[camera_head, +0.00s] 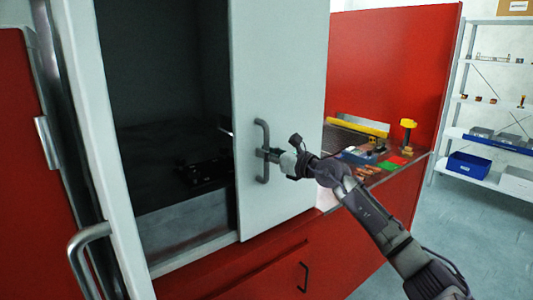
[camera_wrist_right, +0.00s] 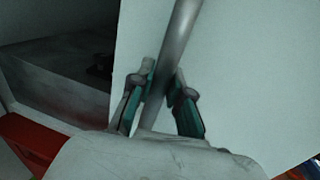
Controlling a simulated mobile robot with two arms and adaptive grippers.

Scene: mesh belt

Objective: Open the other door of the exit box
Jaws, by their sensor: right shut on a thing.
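The exit box is a red cabinet with pale doors and a dark interior. Its right door (camera_head: 280,95) is a pale panel with a grey vertical bar handle (camera_head: 262,136). My right gripper (camera_head: 268,154) is shut on this handle. In the right wrist view, the two fingers (camera_wrist_right: 160,92) close around the handle bar (camera_wrist_right: 178,45), with the door panel (camera_wrist_right: 240,80) behind it. The left door (camera_head: 105,140) is swung out towards me, seen nearly edge-on, with its own handle (camera_head: 85,250) at the lower left. The opening between the doors shows the inside. My left gripper is not in view.
Inside the box is a dark object (camera_head: 205,170) on a ledge. To the right, a red bench holds tools and a yellow item (camera_head: 362,126). A shelf with a blue bin (camera_head: 468,165) stands at the far right. The grey floor there is clear.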

